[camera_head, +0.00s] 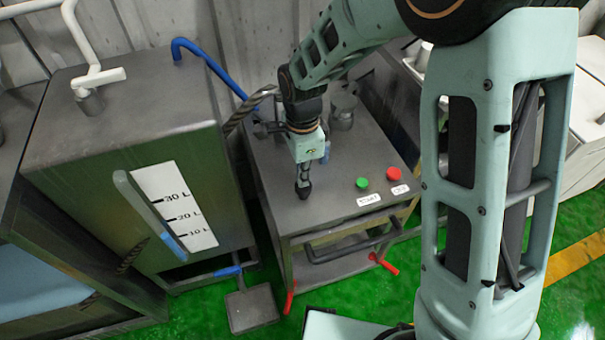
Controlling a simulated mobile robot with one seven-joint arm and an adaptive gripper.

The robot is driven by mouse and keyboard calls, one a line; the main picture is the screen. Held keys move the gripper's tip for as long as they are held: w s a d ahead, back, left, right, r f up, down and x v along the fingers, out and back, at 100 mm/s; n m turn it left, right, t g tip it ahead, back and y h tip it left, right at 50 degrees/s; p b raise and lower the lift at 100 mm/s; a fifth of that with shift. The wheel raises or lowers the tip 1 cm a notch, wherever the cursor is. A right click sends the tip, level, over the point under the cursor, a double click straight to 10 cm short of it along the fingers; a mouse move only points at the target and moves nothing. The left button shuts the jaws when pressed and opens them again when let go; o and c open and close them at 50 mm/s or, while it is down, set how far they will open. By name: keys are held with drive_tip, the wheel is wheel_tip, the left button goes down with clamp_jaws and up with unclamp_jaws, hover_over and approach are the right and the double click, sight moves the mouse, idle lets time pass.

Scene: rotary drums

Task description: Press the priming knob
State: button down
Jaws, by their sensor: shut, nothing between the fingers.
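A grey metal cabinet (330,208) stands in the middle, with a green button (362,183) and a red button (393,173) at the front right of its top. Each button has a small white label in front of it. I cannot read the labels surely, and I cannot pick out which part is the priming knob. My gripper (303,190) is shut and empty. It points down over the left part of the cabinet top, left of the green button. I cannot tell whether its dark tip touches the surface. A small blue part (325,155) shows beside my gripper, partly hidden by it.
A metal tank (90,150) with a litre scale (175,207) stands at left. A blue pipe (215,66) runs from it towards the cabinet. A black handle (350,243) and red levers (383,264) are on the cabinet's front. A metal cylinder (342,112) stands behind my gripper.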

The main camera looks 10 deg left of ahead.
wheel_tip(320, 180, down, 4)
drive_tip(key=b, duration=0.3)
drive_tip(key=shift+r, duration=0.3)
drive_tip(key=shift+d+r+p, duration=0.1)
drive_tip(key=shift+r+p, duration=0.2)
drive_tip(key=shift+p, duration=0.2)
wheel_tip(320, 180, up, 13)
drive_tip(key=p, duration=0.3)
drive_tip(key=shift+r+p, duration=0.2)
drive_tip(key=shift+p, duration=0.1)
